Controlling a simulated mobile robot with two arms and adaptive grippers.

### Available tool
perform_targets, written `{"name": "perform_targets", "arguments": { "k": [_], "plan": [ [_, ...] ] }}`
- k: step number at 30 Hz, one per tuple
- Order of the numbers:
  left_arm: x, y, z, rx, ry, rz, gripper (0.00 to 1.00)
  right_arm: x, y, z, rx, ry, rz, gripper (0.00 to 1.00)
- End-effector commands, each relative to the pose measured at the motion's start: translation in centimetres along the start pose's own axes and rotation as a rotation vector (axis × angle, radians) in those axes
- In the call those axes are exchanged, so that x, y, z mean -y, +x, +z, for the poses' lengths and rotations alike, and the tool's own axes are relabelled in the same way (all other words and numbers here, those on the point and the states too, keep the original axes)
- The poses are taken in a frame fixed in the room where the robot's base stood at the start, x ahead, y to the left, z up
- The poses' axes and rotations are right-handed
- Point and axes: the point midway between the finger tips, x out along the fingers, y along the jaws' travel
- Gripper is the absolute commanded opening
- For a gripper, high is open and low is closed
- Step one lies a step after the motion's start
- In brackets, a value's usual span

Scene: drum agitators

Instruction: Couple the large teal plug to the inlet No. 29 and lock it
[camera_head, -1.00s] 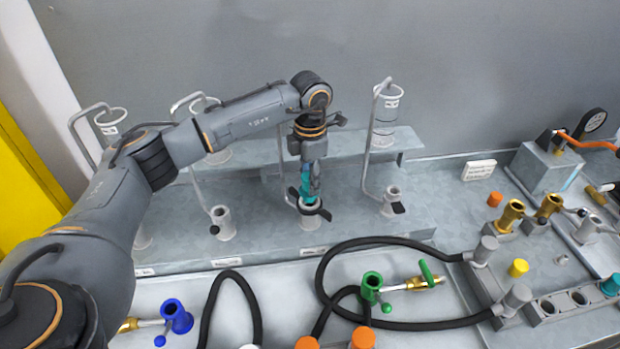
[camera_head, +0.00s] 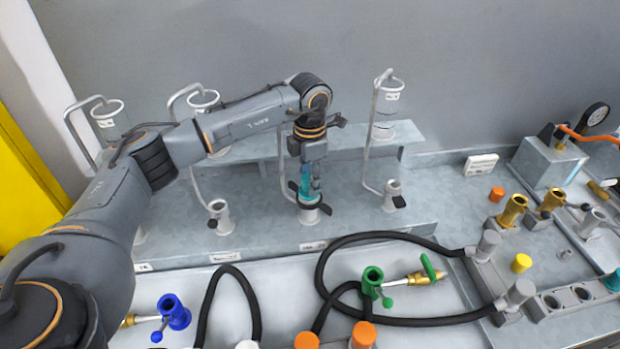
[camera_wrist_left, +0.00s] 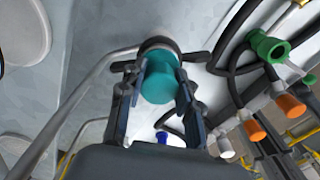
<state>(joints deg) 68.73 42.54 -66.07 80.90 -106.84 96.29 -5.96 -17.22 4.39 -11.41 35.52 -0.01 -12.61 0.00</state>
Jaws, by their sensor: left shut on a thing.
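The teal plug (camera_head: 306,184) is upright at the mouth of the middle inlet (camera_head: 308,214) on the grey step. In the left wrist view the teal plug (camera_wrist_left: 160,80) sits between the fingers, over a dark ring with lever arms (camera_wrist_left: 157,45). My left gripper (camera_head: 311,190) points down and is shut on the plug. How deep the plug sits in the inlet is hidden by the fingers. The inlet's number label (camera_head: 313,246) is too small to read. My right gripper is not in view.
Similar inlets stand left (camera_head: 220,217) and right (camera_head: 392,196), with bent pipes and clear cylinders behind. Black hoses (camera_head: 330,262), a green coupling (camera_head: 373,280), a blue coupling (camera_head: 172,311) and orange plugs (camera_head: 363,335) lie in front. Brass fittings (camera_head: 513,210) stand at the right.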

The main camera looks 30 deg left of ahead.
Motion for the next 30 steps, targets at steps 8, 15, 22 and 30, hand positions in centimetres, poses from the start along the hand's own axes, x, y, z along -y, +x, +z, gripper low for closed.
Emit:
{"name": "perform_targets", "arguments": {
  "k": [8,15,22,30],
  "plan": [
    [0.0,0.08,0.01,0.0,0.0,0.0,0.01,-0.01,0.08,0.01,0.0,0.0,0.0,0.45],
    [0.0,0.39,0.01,0.0,0.0,0.0,0.01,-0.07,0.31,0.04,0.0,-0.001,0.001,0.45],
    [0.0,0.66,0.01,0.0,0.0,0.0,0.01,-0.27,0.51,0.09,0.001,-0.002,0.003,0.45],
    [0.0,0.7,0.01,0.0,0.0,0.0,0.37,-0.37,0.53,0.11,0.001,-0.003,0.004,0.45]
  ]
}}
